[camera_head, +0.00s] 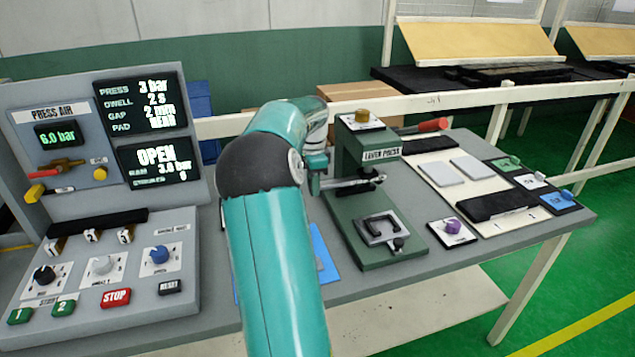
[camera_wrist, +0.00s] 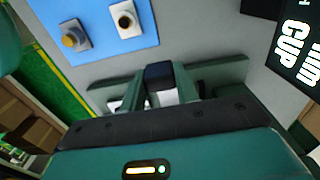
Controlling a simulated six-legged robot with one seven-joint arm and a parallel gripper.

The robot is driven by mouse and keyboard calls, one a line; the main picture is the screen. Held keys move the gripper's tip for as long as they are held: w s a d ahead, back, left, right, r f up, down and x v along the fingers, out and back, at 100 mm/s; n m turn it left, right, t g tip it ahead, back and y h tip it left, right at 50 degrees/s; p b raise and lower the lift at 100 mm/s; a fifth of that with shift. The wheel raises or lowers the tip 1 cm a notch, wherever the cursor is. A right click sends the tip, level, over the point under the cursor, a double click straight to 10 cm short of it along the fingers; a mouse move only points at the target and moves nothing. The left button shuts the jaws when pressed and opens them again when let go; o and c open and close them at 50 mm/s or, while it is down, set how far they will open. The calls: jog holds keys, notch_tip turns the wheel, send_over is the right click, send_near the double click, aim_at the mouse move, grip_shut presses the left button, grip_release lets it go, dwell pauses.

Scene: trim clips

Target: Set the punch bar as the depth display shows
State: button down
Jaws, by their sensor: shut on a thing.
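My gripper (camera_wrist: 160,88) shows in the wrist view, its two fingers shut on a small block (camera_wrist: 159,72) with a dark top and a pale lower side. I cannot tell whether this block is the punch bar. In the head view my arm hides the gripper.
The press air panel (camera_head: 55,130), with lit displays (camera_head: 155,163) reading "OPEN" and "3.0 bar", stands left. Pale pads (camera_head: 440,172) and coloured tags lie right. A white rail (camera_head: 450,102) runs behind the table.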

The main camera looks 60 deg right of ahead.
jog(key=c, duration=1)
grip_release()
jog(key=shift+c, duration=0.2)
notch_tip(320, 180, up, 14)
